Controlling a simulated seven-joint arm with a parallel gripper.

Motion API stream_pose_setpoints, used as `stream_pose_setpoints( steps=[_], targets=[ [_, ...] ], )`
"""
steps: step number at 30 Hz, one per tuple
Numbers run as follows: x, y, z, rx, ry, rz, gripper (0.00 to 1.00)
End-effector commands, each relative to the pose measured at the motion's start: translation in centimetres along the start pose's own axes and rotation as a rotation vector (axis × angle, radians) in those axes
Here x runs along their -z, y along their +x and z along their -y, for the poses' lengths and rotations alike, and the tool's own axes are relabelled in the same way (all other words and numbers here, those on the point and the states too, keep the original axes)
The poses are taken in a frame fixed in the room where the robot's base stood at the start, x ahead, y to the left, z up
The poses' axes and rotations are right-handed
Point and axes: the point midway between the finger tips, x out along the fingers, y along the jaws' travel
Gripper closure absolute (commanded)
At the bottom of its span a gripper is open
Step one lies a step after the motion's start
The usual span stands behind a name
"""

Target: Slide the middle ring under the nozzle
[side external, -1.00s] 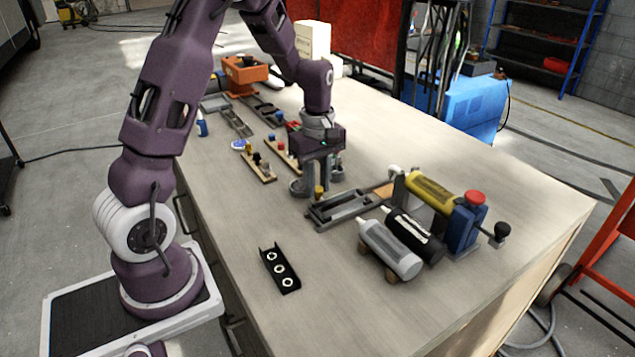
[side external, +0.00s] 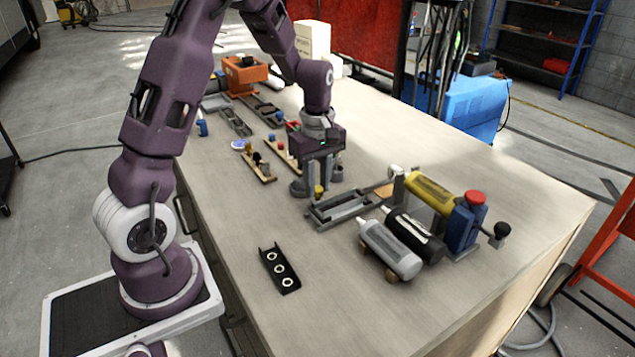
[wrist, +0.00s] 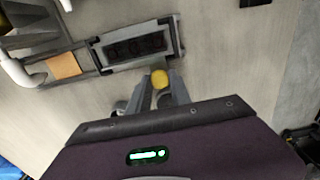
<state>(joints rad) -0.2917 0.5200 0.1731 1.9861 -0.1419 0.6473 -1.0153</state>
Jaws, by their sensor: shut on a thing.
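My gripper (side external: 319,187) points down at the near end of the grey slide frame (side external: 345,208). Its fingers are shut on a yellow knob, which shows between the fingertips in the wrist view (wrist: 159,78). In the wrist view, the slide frame (wrist: 92,42) holds a dark strip (wrist: 138,46) with faint round shapes; I cannot make out its rings clearly. A black holder (side external: 279,268) with three pale rings in a row, the middle ring among them, lies apart on the bench. The yellow-barrelled dispenser (side external: 432,193) stands past the slide's far end, its nozzle end (side external: 395,172) towards the slide.
A grey cartridge (side external: 390,250) and a black cartridge (side external: 415,235) lie beside the dispenser. Small pegged boards (side external: 260,168) and an orange device (side external: 245,72) stand behind my gripper. The bench top (side external: 420,130) is clear at the back right.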

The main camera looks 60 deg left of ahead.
Motion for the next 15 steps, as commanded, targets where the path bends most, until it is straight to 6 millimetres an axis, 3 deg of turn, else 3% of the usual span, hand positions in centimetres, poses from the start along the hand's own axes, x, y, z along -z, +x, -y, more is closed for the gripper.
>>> stream_pose_setpoints(
  steps=[5,8,15],
  targets=[
    [0.0,-0.1,-0.2,-0.003,0.0,0.0,1.0],
    [0.0,0.0,-1.4,-0.003,0.001,0.0,1.0],
    [0.1,0.0,-8.2,-0.004,0.001,-0.002,1.0]
  ],
)
